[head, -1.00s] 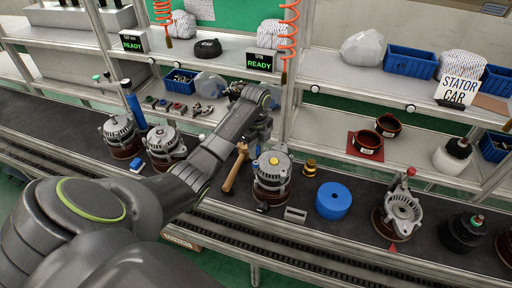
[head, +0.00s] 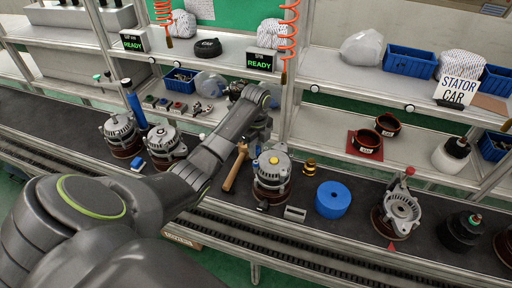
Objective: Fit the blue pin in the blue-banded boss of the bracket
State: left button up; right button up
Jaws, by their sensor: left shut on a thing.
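My left arm reaches across from the left, and its wrist is over the back of the conveyor. My left gripper (head: 259,137) hangs below the wrist, just behind and above the middle alternator (head: 271,178). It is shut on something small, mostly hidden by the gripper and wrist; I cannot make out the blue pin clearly. The alternator stands upright on a dark reddish base and has a yellow cap (head: 273,160) on top. A small blue mark shows at its upper left side, but whether it is the boss band is too small to tell. My right gripper is not in view.
A wooden-handled hammer (head: 236,168) lies left of the alternator. A brass part (head: 309,167), a grey block (head: 295,214) and a blue roll (head: 333,200) lie to its right. Other alternators stand at left and a bracket housing (head: 401,210) at right. Shelves rise behind.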

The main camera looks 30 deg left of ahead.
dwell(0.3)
pick_arm(q)
jog(key=shift+p, duration=0.45)
jog(key=shift+f, duration=0.5)
jog(key=shift+f+b, duration=0.85)
jog(key=shift+f, duration=0.6)
jog(key=o, duration=1)
jog(key=shift+o, duration=0.2)
jog(key=shift+r, duration=0.15)
